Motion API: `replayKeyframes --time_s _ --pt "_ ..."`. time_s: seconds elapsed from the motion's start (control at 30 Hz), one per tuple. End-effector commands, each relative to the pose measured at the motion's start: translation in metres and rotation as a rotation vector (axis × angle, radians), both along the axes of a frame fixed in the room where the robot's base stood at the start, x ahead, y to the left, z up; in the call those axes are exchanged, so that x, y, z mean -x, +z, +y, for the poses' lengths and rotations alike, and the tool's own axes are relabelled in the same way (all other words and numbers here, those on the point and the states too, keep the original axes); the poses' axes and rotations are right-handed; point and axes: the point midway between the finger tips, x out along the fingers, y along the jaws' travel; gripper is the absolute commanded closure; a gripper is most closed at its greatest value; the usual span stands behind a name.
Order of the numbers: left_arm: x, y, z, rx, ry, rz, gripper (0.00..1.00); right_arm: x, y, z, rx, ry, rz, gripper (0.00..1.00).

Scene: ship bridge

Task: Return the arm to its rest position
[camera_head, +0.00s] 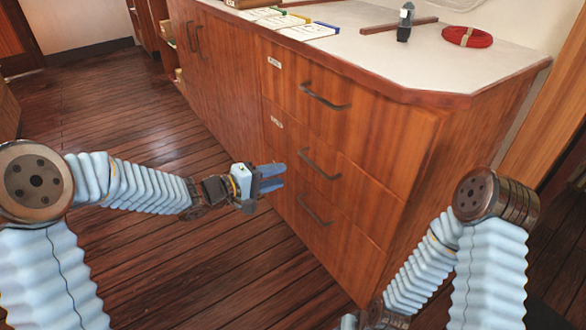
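My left arm comes in from the left and reaches toward the middle of the view. My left gripper (271,178) hangs in front of the wooden drawer cabinet, apart from the drawer handles. Its two blue fingers point right with a narrow gap between them, and I see nothing held there. My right arm (425,268) bends down at the lower right.
The wooden cabinet (395,190) has three shut drawers with dark handles (325,97). The plank floor (120,115) is clear at the left.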

Motion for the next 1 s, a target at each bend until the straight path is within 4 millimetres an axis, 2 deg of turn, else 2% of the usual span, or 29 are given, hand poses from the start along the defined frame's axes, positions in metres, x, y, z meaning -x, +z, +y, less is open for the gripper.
replayKeyframes --time_s 0.2,0.63,0.73,0.77,0.87,0.97,1.0 --pt "0.011 0.004 0.014 0.000 0.000 0.000 0.64 0.000 0.003 0.001 -0.002 0.003 0.001 0.57" --pt "0.011 0.003 0.015 0.000 0.000 0.000 0.64 0.000 0.003 0.001 -0.002 0.003 0.001 0.57" --pt "0.011 -0.007 0.015 -0.018 0.013 0.002 0.64 0.001 0.004 0.001 -0.002 0.003 0.001 0.57" --pt "0.011 -0.014 0.016 -0.031 0.023 0.003 0.64 0.001 0.004 0.001 -0.002 0.003 0.001 0.57" --pt "0.015 -0.058 0.019 -0.127 0.069 0.014 0.64 0.001 0.007 0.002 -0.003 0.004 0.001 0.57" --pt "0.035 -0.125 0.026 -0.301 0.096 0.060 0.64 0.001 0.011 0.003 -0.004 0.006 0.003 0.57" --pt "0.050 -0.155 0.029 -0.388 0.088 0.089 0.64 0.001 0.012 0.004 -0.005 0.007 0.003 0.57"
